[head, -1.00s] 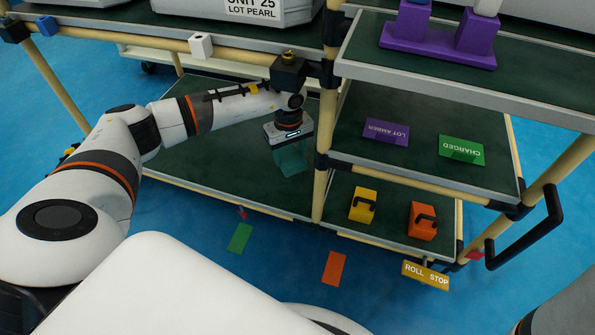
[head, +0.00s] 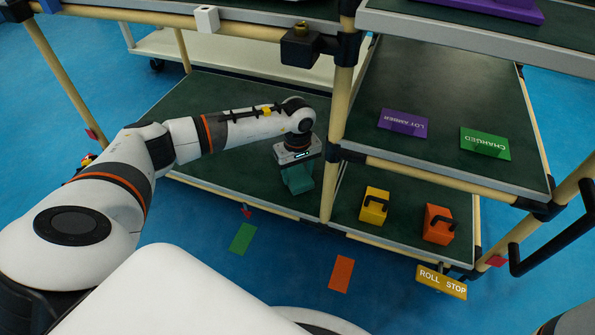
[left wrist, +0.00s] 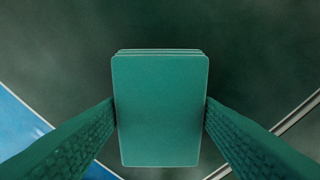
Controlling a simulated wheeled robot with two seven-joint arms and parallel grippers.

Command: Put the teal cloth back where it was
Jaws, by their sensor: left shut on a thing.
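The teal cloth (left wrist: 160,112) is a folded, layered rectangular stack in the left wrist view. The two green textured fingers of my left gripper press on its left and right sides. In the head view, my left gripper (head: 298,183) points down over the dark green lower deck of the rack (head: 225,125), just left of the middle post. The cloth and fingers merge there into one teal shape. I cannot tell whether the cloth's underside touches the deck. My right gripper is not in view.
A tan post (head: 336,140) stands right beside my left gripper. A black box (head: 300,47) hangs on the rail above. Yellow (head: 373,208) and orange (head: 438,226) handled blocks sit on the low right deck. The lower deck left of my gripper is clear.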

